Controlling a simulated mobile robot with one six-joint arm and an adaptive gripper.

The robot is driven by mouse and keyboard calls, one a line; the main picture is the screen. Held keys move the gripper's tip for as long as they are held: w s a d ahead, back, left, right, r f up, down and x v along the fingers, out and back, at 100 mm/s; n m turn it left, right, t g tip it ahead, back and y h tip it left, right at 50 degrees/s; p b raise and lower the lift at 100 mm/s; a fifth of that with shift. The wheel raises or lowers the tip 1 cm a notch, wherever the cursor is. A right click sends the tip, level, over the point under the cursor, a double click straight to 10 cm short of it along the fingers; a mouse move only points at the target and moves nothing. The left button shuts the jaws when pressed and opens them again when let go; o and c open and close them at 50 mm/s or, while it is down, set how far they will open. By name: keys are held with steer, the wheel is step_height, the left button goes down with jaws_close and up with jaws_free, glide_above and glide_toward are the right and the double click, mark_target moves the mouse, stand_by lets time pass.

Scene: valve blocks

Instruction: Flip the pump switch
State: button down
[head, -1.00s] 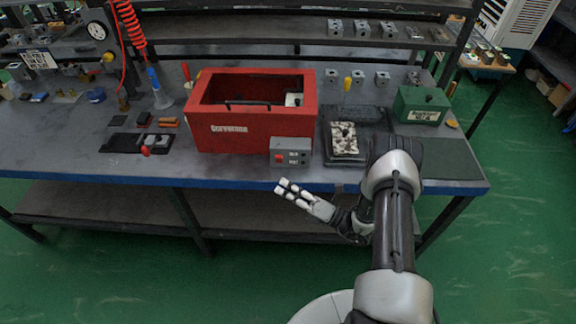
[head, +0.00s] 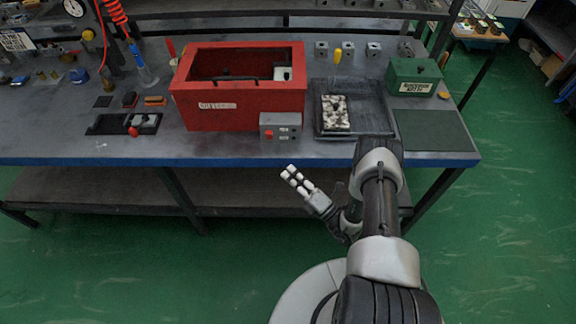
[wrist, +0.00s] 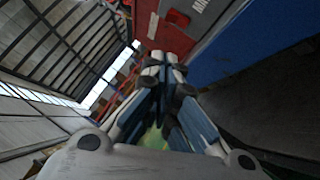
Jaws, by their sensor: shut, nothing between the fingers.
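A grey switch box (head: 281,132) stands at the front edge of the bench, against the front of the red bin. It has a red switch (head: 269,134) on its left side and small lettering on its right. In the wrist view, the red switch (wrist: 177,18) shows at the top, beyond the fingertips. My gripper (head: 290,173) is shut and empty, in front of the bench edge and a little below the box, apart from it. My gripper's closed fingers (wrist: 165,62) also show in the wrist view.
The red bin (head: 238,116) stands behind the box. A dark tray (head: 370,123) with a speckled block (head: 336,113) lies to the right, near a green box (head: 415,78). A red-knobbed fixture (head: 133,131) is at left. Open floor lies before the bench.

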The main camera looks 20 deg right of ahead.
mark_target(269, 136)
steer(key=b+x, duration=0.1)
steer(key=x, duration=0.6)
steer(key=shift+w+a, duration=0.2)
steer(key=w, duration=0.1)
steer(key=w+r, duration=0.1)
steer(key=w+d+r, duration=0.1)
steer(key=w, duration=0.1)
steer(key=shift+b, duration=0.4)
